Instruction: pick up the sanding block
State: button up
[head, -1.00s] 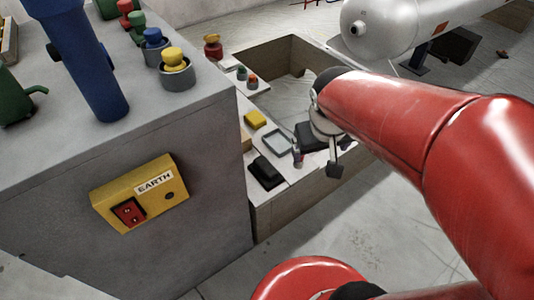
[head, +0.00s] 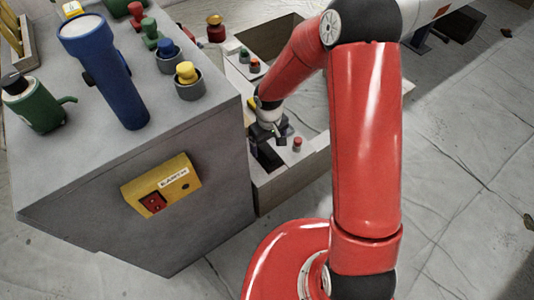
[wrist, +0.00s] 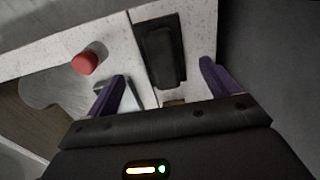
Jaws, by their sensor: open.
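A black rectangular block, which I take to be the sanding block (wrist: 162,52), lies on a white speckled board. In the head view its dark shape (head: 268,157) shows just below my gripper (head: 277,132), partly hidden by it. In the wrist view my gripper (wrist: 161,78) is open, with its two purple fingers apart. The block lies ahead of and between the fingertips, closer to the right one. I see no contact, and nothing is held.
A red knob (wrist: 85,63) stands on the board left of the fingers; it also shows in the head view (head: 297,144). A tall grey cabinet (head: 215,150) with a yellow EARTH box (head: 162,184) stands close on the left. Open floor lies to the right.

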aim_at(267, 150)
jog(key=f, duration=0.5)
jog(key=shift+a, duration=0.3)
jog(key=shift+r, duration=0.1)
jog(key=c, duration=1.2)
notch_tip(267, 150, up, 20)
jog(key=shift+r+p, duration=0.1)
jog(key=shift+p, duration=0.75)
